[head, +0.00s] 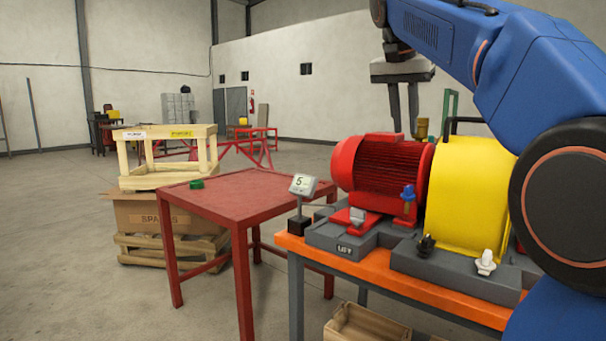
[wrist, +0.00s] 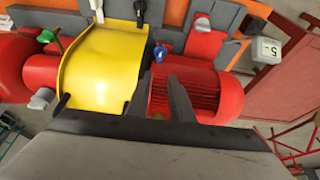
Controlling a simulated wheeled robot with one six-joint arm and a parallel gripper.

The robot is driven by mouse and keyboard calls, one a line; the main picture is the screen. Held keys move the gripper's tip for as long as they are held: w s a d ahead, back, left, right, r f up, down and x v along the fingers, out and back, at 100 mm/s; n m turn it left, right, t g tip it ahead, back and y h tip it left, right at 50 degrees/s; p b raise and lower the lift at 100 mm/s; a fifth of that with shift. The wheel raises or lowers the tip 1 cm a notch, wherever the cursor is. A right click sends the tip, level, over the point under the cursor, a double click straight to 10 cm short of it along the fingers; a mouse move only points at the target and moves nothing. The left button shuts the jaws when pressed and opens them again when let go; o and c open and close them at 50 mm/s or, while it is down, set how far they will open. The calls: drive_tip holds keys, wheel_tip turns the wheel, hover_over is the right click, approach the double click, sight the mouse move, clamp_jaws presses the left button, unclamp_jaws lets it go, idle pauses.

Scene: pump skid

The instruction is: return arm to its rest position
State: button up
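My gripper (head: 404,108) hangs over the red motor (head: 385,170) on the pump skid, its fingers pointing down. The two fingers stand apart with nothing visible between them. In the wrist view my gripper (wrist: 160,98) shows its fingers in front of the yellow guard (wrist: 105,65) and the red motor (wrist: 200,92). My blue arm reaches in from the right in the head view. Whether the fingertips clear the motor's top by much is hard to tell.
The skid stands on an orange-topped bench (head: 400,285). A small display showing 5 (head: 302,185) stands at its left corner.

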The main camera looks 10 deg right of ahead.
drive_tip(key=s+a+f+n+y, duration=0.1)
drive_tip(key=s+a+f+n, duration=0.2)
drive_tip(key=s+f, duration=0.5)
drive_tip(key=s+a+f+n+t+y, duration=0.1)
drive_tip(key=s+a+f+n, duration=0.2)
drive_tip(key=s+f, duration=0.6)
drive_tip(key=s+a+f+n+t+y, duration=0.1)
drive_tip(key=s+a+f+n, duration=0.3)
drive_tip(key=f, duration=2.3)
drive_tip(key=s+a, duration=0.1)
drive_tip(key=s, duration=0.3)
drive_tip(key=shift+s+a+f+y, duration=0.3)
drive_tip(key=shift+f, duration=0.1)
